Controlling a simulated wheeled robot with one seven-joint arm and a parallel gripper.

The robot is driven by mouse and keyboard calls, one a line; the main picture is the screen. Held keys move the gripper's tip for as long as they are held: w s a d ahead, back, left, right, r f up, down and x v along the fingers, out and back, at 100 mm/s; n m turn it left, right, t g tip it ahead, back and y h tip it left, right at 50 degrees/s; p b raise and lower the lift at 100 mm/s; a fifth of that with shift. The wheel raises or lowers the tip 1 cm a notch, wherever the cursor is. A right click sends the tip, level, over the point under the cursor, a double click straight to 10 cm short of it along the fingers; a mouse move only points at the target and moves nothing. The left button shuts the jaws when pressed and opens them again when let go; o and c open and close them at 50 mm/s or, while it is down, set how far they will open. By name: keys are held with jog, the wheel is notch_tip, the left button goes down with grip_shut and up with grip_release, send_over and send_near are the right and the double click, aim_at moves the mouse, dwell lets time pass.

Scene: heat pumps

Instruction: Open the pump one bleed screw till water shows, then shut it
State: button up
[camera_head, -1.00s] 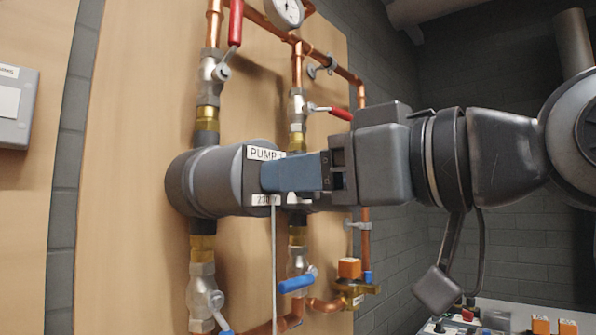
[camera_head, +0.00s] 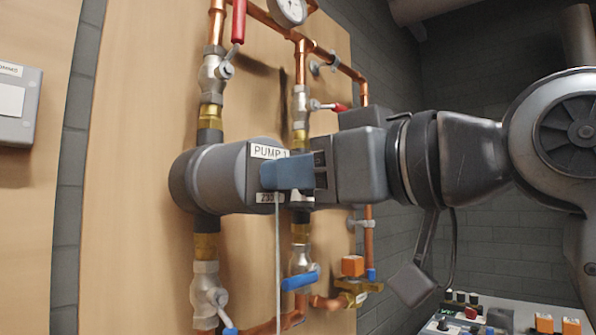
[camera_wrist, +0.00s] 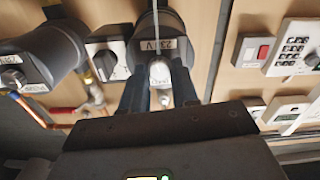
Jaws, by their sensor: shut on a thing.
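Pump one (camera_head: 206,181) is a grey cylinder on the copper pipework, with a "PUMP 1" label (camera_head: 268,151) and a "230 V" label on its front face. In the head view, my gripper (camera_head: 274,176) is at the middle of that face, and its blue-grey fingers hide the bleed screw. In the wrist view, the silver bleed screw (camera_wrist: 160,73) shows between the two dark fingers, below the "230 V" label (camera_wrist: 160,44). My gripper is shut on the bleed screw.
A second pump (camera_wrist: 48,54) shows at the left of the wrist view. Valves with red (camera_head: 239,20) and blue (camera_head: 300,279) handles and a gauge (camera_head: 290,10) are on the pipes. A control panel (camera_head: 500,318) is at the lower right.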

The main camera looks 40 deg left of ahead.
grip_shut()
jog(key=shift+r+m+p, duration=0.15)
jog(key=shift+m+p, duration=0.15)
jog(key=shift+p, duration=0.25)
jog(key=m+p, duration=0.9)
jog(key=m, duration=0.1)
jog(key=m+p, duration=0.9)
jog(key=m, duration=0.1)
jog(key=shift+f+m+p, duration=0.2)
jog(key=shift+m+p, duration=0.1)
jog(key=shift+m, duration=0.1)
jog(key=o, duration=0.9)
grip_release()
jog(key=shift+o, duration=0.2)
jog(key=shift+d, duration=0.1)
